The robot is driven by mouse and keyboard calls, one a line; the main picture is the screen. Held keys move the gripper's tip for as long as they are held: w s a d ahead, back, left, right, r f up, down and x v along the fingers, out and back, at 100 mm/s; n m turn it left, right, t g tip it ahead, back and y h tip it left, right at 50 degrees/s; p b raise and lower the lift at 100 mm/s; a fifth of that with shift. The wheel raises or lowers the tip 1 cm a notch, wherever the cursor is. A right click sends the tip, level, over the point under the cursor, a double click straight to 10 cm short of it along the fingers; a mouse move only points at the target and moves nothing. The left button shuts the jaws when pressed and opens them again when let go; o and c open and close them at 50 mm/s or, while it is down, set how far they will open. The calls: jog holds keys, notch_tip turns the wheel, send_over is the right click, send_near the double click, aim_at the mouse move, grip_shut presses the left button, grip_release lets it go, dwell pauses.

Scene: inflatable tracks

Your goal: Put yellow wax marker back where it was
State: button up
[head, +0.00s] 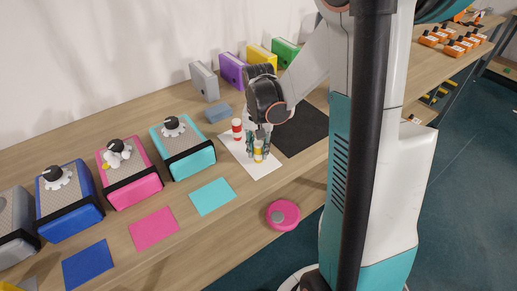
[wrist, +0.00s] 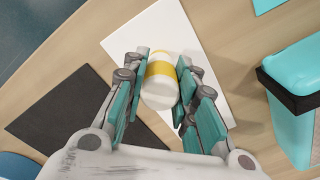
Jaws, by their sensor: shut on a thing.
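The yellow wax marker (wrist: 159,72) is a white cylinder with a yellow band. My gripper (wrist: 160,85) is shut on it, with one teal-padded finger on each side. In the head view the marker (head: 258,152) is low over the front part of a white sheet (head: 231,146), and my gripper (head: 258,140) is around it from above. I cannot tell whether the marker touches the sheet. A similar marker with a red band (head: 237,127) stands upright on the sheet, to the left of my gripper. The white sheet also shows in the wrist view (wrist: 210,45).
A black mat (head: 305,130) lies right of the sheet. Teal (head: 190,150), pink (head: 135,178) and blue (head: 72,210) boxes stand to the left, with matching flat mats in front. Coloured binders (head: 232,70) stand at the back. A pink round object (head: 283,215) is at the front edge.

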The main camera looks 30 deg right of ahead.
jog(key=shift+f, duration=0.15)
jog(key=o, duration=1.1)
jog(key=shift+c, duration=0.2)
notch_tip(320, 180, up, 12)
jog(key=p, duration=0.4)
jog(key=shift+r, duration=0.25)
